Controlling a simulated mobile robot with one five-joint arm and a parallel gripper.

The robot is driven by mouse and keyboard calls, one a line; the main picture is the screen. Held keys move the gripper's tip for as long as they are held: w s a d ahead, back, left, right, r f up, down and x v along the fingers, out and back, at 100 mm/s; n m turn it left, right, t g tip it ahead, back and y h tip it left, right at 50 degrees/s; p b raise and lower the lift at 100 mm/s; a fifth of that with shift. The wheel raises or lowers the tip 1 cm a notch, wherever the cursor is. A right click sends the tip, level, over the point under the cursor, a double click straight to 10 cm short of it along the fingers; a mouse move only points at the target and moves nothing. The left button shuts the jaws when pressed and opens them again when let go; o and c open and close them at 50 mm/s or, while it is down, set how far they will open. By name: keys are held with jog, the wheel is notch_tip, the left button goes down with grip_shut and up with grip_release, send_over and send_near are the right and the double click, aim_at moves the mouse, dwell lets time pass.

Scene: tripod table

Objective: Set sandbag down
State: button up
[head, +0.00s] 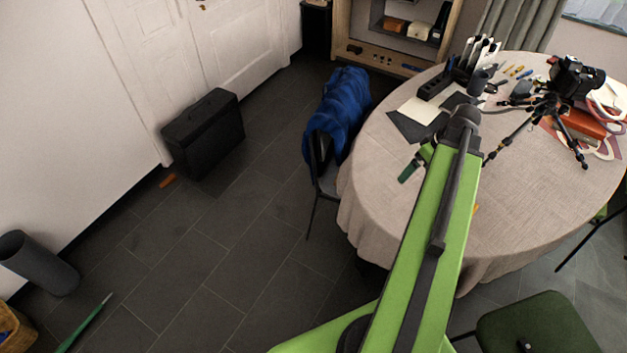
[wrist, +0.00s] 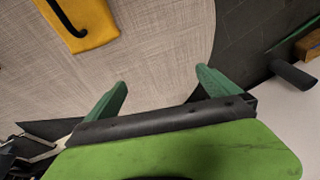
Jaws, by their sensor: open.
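The sandbag (wrist: 84,26) is a yellow-orange pouch with a black strap or handle. It lies on the pale tablecloth at the upper left of the wrist view, partly cut off by the picture edge. In the head view only a small yellow-orange edge (head: 476,209) shows beside my arm, which hides the rest. My gripper (wrist: 162,77) is open, with two green fingers apart and nothing between them. The fingers are clear of the sandbag. In the head view one dark green finger shows left of my arm, over the round table (head: 385,180).
A tripod (head: 540,110) with a camera (head: 577,76) stands at the table's back right, near several papers and tools. A chair with a blue jacket (head: 338,110) is at the table's left edge. A green-seated chair (head: 535,325) stands in front. Bare cloth lies right of my arm.

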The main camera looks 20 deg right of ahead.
jog(key=w+a+g, duration=0.1)
jog(key=w+a, duration=0.3)
jog(key=a, duration=0.9)
jog(key=w+a+m+h, duration=0.1)
jog(key=w+a, duration=0.2)
jog(key=a, duration=1)
jog(key=w+a+m+g, duration=0.1)
jog(key=w+a, duration=0.3)
jog(key=a, duration=1)
jog(key=shift+w+f+g+h, duration=0.3)
jog(key=shift+w+f+h, duration=0.05)
jog(key=shift+f+h, duration=0.1)
